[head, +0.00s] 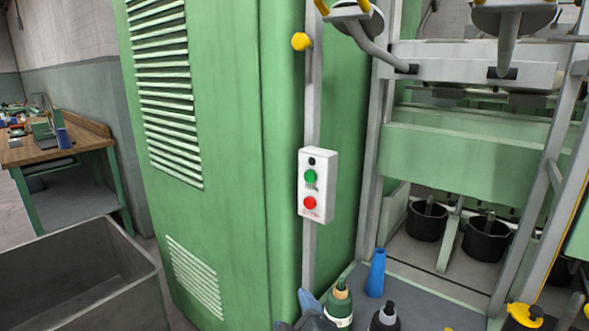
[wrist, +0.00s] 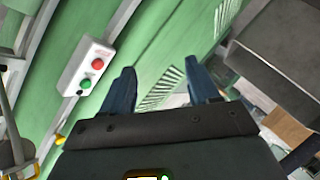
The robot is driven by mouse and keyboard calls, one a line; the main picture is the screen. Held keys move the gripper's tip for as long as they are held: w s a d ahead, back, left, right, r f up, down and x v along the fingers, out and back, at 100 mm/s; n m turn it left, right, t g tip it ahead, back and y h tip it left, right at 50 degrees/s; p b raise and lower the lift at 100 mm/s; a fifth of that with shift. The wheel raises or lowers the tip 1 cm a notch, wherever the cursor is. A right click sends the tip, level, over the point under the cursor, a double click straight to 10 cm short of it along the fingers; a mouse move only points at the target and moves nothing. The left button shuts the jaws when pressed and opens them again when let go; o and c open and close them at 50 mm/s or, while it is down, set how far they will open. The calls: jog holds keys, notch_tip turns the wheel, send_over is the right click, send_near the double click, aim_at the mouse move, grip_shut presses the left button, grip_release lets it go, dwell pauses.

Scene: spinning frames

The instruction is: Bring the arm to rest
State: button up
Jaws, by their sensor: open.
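My gripper (wrist: 162,82) shows in the wrist view with its two dark blue fingers wide apart and nothing between them. Beyond the fingers is the green cabinet (wrist: 150,65) with its louvred vents, apart from the fingertips. In the head view, dark blue-grey parts that look like my gripper show at the bottom edge, left of a green bottle (head: 339,303). Most of the arm is out of view there.
A white switch box (head: 317,186) with green and red buttons is on a post beside the green cabinet (head: 235,150). A grey bin (head: 80,275) and a workbench (head: 60,148) are at left.

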jog(key=s+d+f+m, duration=0.3)
jog(key=s+d+f, duration=0.25)
jog(key=s, duration=0.45)
jog(key=s+d+f+m, duration=0.35)
jog(key=s+d, duration=0.25)
jog(key=s, duration=0.3)
jog(key=s+d+r+m+h, duration=0.1)
jog(key=s+d, duration=0.4)
jog(key=s, duration=0.5)
jog(key=s+d+r+m+h, duration=0.1)
jog(key=s+d+r+m, duration=0.3)
jog(key=s, duration=0.6)
notch_tip(320, 180, up, 3)
jog(key=shift+s+d+f+m+t+h, duration=0.25)
jog(key=shift+d+m+t+h, duration=0.1)
jog(key=shift+d, duration=0.2)
